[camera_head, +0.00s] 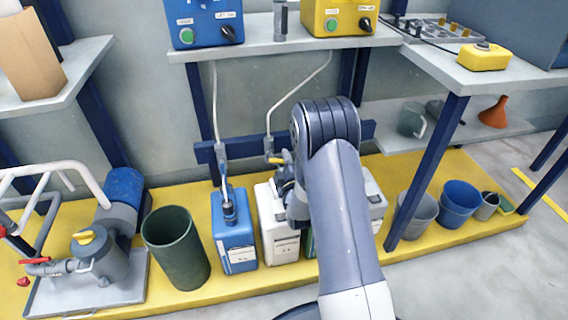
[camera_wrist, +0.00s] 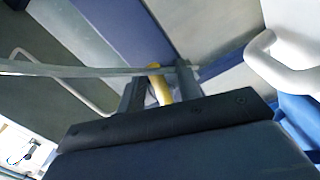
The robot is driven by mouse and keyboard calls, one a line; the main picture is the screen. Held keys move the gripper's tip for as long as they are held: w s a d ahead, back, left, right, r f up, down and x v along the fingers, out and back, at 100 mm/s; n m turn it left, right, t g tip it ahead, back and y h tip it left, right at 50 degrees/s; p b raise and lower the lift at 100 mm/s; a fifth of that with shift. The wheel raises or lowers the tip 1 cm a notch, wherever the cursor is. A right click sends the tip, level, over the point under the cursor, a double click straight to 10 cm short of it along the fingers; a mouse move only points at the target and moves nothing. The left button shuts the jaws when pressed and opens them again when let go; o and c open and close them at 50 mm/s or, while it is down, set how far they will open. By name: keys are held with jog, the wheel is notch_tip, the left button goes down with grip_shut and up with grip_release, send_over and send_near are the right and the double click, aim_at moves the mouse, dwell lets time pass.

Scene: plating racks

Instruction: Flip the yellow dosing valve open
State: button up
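The yellow dosing valve lever (camera_head: 287,156) is on the hose above the white canister (camera_head: 277,228) in the head view. My gripper (camera_head: 282,172) is right at it, and my arm hides part of the valve and canister. In the wrist view the yellow lever (camera_wrist: 158,86) shows between the two dark fingers of my gripper (camera_wrist: 160,90). A gap shows on each side of the lever, so the fingers look open around it. The fingertips' exact contact with the lever is hard to make out.
A blue canister (camera_head: 234,240) with its own hose stands left of the white one, beside a dark green bin (camera_head: 176,246). A dark blue rail (camera_head: 232,148) runs behind the valve. A shelf (camera_head: 270,47) with control boxes hangs above. Buckets (camera_head: 459,204) stand right.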

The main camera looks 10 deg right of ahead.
jog(key=shift+c, duration=0.5)
grip_shut()
jog(key=shift+f, duration=0.1)
jog(key=m, duration=0.2)
jog(key=f+m, duration=0.1)
jog(key=shift+a+m, duration=0.3)
jog(key=shift+a+f+m, duration=0.2)
jog(key=shift+m, duration=0.65)
jog(key=shift+a+f+m, duration=0.2)
jog(key=shift+m, duration=0.65)
jog(key=shift+o, duration=0.5)
grip_release()
